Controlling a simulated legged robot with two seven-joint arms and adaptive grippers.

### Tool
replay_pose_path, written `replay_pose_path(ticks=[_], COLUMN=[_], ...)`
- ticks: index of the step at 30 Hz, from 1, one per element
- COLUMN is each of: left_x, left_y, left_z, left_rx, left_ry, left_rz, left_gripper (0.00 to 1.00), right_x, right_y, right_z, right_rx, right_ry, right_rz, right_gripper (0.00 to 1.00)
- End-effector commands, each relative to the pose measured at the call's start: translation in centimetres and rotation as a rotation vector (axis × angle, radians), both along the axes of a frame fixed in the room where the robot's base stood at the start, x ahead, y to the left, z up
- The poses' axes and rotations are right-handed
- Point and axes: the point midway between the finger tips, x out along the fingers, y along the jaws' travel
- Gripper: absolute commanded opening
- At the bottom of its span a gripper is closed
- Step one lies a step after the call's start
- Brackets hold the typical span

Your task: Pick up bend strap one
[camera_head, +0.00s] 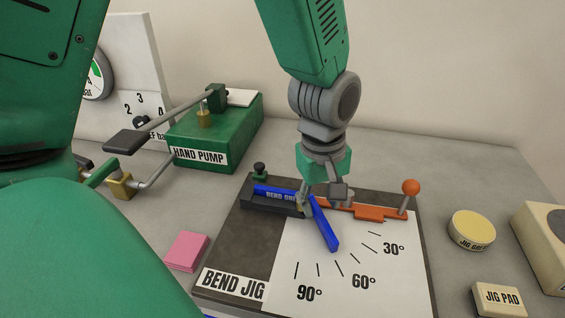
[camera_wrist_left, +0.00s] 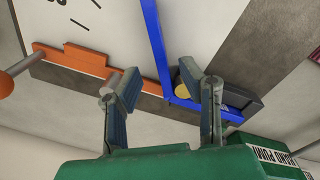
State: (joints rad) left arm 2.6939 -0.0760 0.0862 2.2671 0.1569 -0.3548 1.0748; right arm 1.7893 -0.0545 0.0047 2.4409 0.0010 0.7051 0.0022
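Bend strap one (camera_head: 325,228) is a blue, bent strap with "BEND" lettering partly visible on its left arm. It lies on the bend jig (camera_head: 253,246), its left arm along a dark block and its other arm slanting over the white angle scale. My left gripper (camera_head: 321,196) points down over the strap's bend and hides part of it. In the left wrist view, the gripper (camera_wrist_left: 165,88) has its fingers apart, with the strap (camera_wrist_left: 153,45) showing beyond and between them. A small brass disc (camera_wrist_left: 188,78) shows near one fingertip. I cannot tell whether the fingers touch the strap. My right gripper is not in view.
An orange bar (camera_head: 350,208) with an orange ball knob (camera_head: 411,187) is right of the gripper. A green hand pump (camera_head: 215,135) stands behind left. A pink pad (camera_head: 187,251) lies left; a yellow-topped tin (camera_head: 472,229) and jig pad (camera_head: 499,298) sit right.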

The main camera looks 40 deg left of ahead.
Motion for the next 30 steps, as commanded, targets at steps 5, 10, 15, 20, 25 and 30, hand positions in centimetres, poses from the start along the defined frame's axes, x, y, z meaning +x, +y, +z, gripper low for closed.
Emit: replay_pose_path(ticks=[5, 10, 15, 20, 25, 30], left_x=[0.2, 0.2, 0.2, 0.2, 0.2, 0.3], left_y=[0.5, 0.5, 0.5, 0.5, 0.5, 0.5], left_z=[-3.1, -4.2, -4.1, -4.1, -4.1, -3.9], left_rx=[-0.001, -0.001, -0.001, 0.0, -0.001, 0.0], left_ry=[0.006, 0.003, 0.001, 0.002, 0.001, 0.001], left_rz=[0.001, 0.001, 0.001, 0.001, 0.001, 0.0], left_gripper=[0.34, 0.34, 0.34, 0.0, 0.0, 0.0], right_x=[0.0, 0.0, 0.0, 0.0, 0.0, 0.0], right_y=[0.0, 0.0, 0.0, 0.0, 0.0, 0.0], right_z=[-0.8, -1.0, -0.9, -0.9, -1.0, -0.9], right_rx=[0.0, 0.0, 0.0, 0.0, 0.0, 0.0], right_ry=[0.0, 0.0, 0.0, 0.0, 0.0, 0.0], right_rz=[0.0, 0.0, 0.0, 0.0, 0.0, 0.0], right_gripper=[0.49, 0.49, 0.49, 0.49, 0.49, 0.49])
